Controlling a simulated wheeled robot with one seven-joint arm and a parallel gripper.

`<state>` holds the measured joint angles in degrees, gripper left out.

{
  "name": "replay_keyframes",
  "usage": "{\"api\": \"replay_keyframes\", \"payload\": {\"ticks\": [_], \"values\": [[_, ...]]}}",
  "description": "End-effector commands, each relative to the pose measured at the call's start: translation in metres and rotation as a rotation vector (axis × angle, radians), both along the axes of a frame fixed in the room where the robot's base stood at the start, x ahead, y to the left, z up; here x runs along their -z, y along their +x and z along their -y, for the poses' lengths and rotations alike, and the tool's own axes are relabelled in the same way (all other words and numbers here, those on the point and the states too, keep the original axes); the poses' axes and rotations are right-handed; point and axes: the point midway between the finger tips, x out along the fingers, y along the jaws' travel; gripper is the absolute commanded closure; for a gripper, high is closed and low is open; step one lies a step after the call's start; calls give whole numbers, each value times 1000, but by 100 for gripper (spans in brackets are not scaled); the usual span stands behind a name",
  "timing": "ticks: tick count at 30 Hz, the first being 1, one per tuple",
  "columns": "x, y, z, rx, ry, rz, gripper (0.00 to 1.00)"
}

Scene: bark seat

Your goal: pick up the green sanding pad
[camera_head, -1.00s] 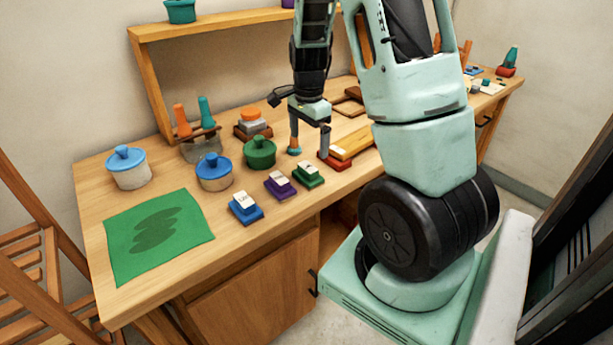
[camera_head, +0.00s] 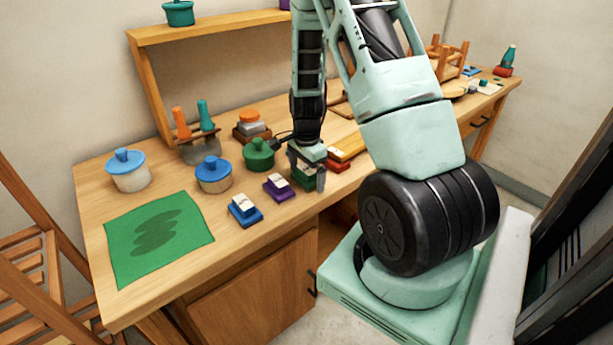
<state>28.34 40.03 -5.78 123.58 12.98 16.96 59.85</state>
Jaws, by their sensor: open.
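The purple pad (camera_head: 279,187) and the blue pad (camera_head: 245,210) stand to the left in the same row.
A green lidded pot (camera_head: 259,155) stands just behind and left of my gripper. A red block (camera_head: 336,165) and yellow pieces lie to its right. Blue-lidded pots (camera_head: 213,175) and a green cloth (camera_head: 158,236) lie left. The bench's front strip is clear.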

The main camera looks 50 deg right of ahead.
Motion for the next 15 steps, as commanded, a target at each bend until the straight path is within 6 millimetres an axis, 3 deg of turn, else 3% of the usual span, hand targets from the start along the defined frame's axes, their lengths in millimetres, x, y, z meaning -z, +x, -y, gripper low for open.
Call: {"api": "replay_keyframes", "payload": {"ticks": [3, 8, 15], "values": [[0, 0, 0, 0, 0, 0, 0], [0, 0, 0, 0, 0, 0, 44], [-1, 0, 0, 0, -1, 1, 47]]}}
